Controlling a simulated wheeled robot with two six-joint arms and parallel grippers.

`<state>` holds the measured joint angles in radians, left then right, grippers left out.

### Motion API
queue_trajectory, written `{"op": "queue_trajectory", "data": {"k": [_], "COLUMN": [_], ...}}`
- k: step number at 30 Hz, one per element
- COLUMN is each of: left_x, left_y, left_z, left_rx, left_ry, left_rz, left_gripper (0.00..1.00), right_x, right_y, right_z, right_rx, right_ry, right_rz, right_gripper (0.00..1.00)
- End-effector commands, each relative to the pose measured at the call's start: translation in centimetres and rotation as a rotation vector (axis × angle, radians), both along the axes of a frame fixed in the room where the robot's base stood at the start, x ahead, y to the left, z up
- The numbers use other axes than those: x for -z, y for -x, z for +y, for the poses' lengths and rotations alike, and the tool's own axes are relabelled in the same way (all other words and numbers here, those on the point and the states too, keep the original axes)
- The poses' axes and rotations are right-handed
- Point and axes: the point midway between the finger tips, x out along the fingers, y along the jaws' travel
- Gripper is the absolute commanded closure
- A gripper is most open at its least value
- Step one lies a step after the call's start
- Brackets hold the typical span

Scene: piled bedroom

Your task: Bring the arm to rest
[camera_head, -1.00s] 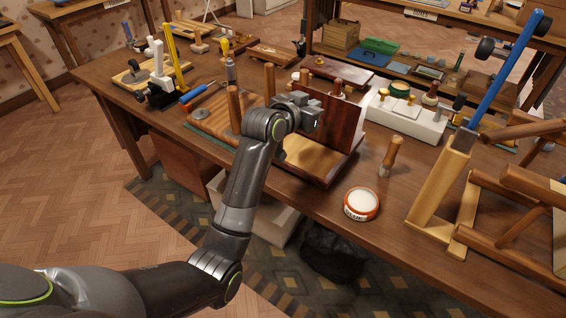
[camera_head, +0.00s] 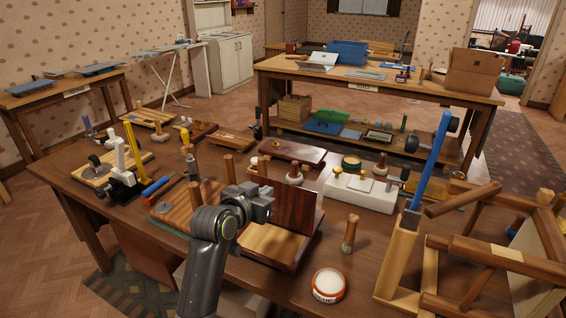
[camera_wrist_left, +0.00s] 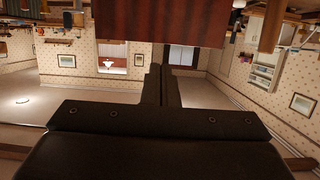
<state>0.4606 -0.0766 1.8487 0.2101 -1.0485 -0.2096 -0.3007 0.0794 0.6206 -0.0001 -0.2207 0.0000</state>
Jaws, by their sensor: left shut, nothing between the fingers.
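My left arm comes up from the bottom of the head view, with its left gripper (camera_head: 262,203) over the cluttered wooden workbench (camera_head: 70,195). The gripper is beside an upright dark red-brown board (camera_head: 299,208) that stands on a lighter wooden base (camera_head: 268,240). Its fingers are partly hidden in the head view. In the left wrist view the two fingers (camera_wrist_left: 162,85) lie together with nothing between them, and the red-brown board (camera_wrist_left: 165,20) spans the top. My right gripper does not show.
A glue tin (camera_head: 328,285) and a wooden-handled tool (camera_head: 350,234) stand right of the gripper. A wooden chair frame (camera_head: 490,250) and a blue bar clamp (camera_head: 431,160) fill the bench's right side. A second table (camera_head: 440,90) stands behind, with open floor between.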

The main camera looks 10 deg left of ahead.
Motion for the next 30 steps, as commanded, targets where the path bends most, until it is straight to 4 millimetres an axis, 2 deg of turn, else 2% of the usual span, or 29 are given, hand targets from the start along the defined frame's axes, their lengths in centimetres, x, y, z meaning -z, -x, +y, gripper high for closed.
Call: {"op": "queue_trajectory", "data": {"k": [2,5,8,12,14,18,21,24,30], "left_x": [1.0,3.8,7.9,13.4,15.3,18.9,20.3,21.2,21.7], "left_y": [0.6,2.4,5.8,12.2,15.2,22.6,27.5,31.6,38.2], "left_z": [0.6,2.4,5.1,9.1,10.6,13.8,15.6,16.9,18.6], "left_rx": [-0.01,-0.041,-0.089,-0.167,-0.2,-0.276,-0.323,-0.361,-0.421], "left_ry": [-0.005,-0.02,-0.042,-0.082,-0.1,-0.144,-0.174,-0.197,-0.238], "left_rz": [0.02,0.08,0.178,0.333,0.399,0.553,0.649,0.728,0.85], "left_gripper": [1.0,1.0,1.0,1.0,1.0,1.0,1.0,1.0,1.0], "right_x": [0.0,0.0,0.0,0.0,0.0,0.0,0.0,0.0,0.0], "right_y": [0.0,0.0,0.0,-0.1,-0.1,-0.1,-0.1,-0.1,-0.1], "right_z": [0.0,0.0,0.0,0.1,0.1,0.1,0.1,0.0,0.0], "right_rx": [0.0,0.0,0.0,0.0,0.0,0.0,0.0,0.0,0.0], "right_ry": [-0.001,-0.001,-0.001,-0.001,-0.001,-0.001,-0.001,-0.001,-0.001], "right_rz": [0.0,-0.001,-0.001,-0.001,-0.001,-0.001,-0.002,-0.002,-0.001], "right_gripper": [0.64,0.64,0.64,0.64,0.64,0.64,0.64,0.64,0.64]}}
